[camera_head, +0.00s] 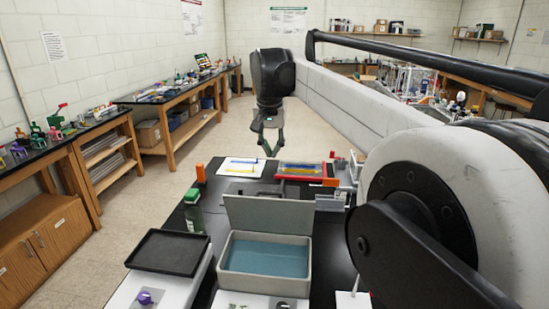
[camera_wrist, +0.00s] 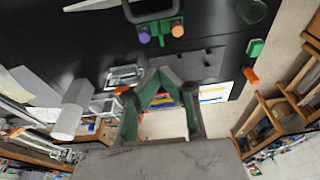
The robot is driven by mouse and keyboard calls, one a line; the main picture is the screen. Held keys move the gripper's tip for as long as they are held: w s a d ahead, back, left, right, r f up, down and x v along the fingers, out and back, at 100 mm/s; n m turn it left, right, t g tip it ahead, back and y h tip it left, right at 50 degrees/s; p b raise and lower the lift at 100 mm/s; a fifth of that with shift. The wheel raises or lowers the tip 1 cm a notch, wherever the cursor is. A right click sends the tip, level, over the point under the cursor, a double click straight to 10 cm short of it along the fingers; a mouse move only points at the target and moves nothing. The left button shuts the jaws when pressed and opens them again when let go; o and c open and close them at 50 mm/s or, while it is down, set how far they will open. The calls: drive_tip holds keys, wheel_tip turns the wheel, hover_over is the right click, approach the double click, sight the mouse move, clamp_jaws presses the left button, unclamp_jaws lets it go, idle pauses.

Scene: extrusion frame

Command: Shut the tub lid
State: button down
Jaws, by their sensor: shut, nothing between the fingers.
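The tub (camera_head: 262,284) is a light grey open box with a teal inside, at the front of the black table in the head view. Its lid (camera_head: 268,214) is a grey panel standing nearly upright along the tub's far edge, so the tub is open. My gripper (camera_head: 270,154) hangs above and beyond the lid, pointing down, apart from it and touching nothing. Its green-sided fingers meet at the tips in the wrist view (camera_wrist: 161,91), shut and empty. I cannot clearly make out the tub in the wrist view.
A black tray (camera_head: 167,250) lies left of the tub, with a dark green bottle (camera_head: 193,211) behind it. A red-framed tray (camera_head: 301,170), a white sheet (camera_head: 241,167) and an orange item (camera_head: 200,173) are at the far end. My arm fills the right side.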

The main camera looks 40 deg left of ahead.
sight(270, 210)
wheel_tip(270, 210, down, 10)
drive_tip(key=s+p, duration=0.1)
drive_tip(key=p, duration=0.1)
drive_tip(key=shift+s+d, duration=0.25)
drive_tip(key=shift+d, duration=0.15)
drive_tip(key=shift+d, duration=0.1)
